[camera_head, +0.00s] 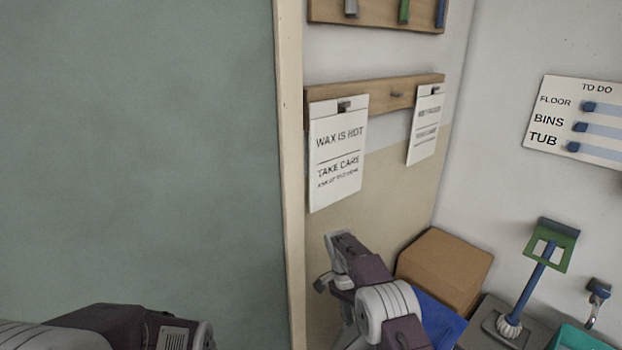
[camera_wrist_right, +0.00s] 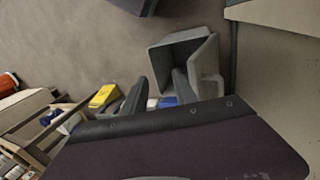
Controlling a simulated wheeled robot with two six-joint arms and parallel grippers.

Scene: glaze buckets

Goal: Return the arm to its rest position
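My right gripper (camera_head: 322,284) is raised in front of the tan lower wall in the head view, with its arm coming up from the bottom. In the right wrist view its two dark fingers (camera_wrist_right: 159,92) stand apart with nothing held between them. My left arm shows only as a dark and light grey link at the bottom left of the head view. The left gripper is outside the frame.
A wooden rail (camera_head: 375,95) holds a "WAX IS HOT" card (camera_head: 338,150). A brown box (camera_head: 445,268) and a blue-and-green stand (camera_head: 530,285) are at lower right. A grey bin (camera_wrist_right: 207,80) and yellow object (camera_wrist_right: 104,96) lie beyond the fingers. A green panel (camera_head: 140,150) fills the left.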

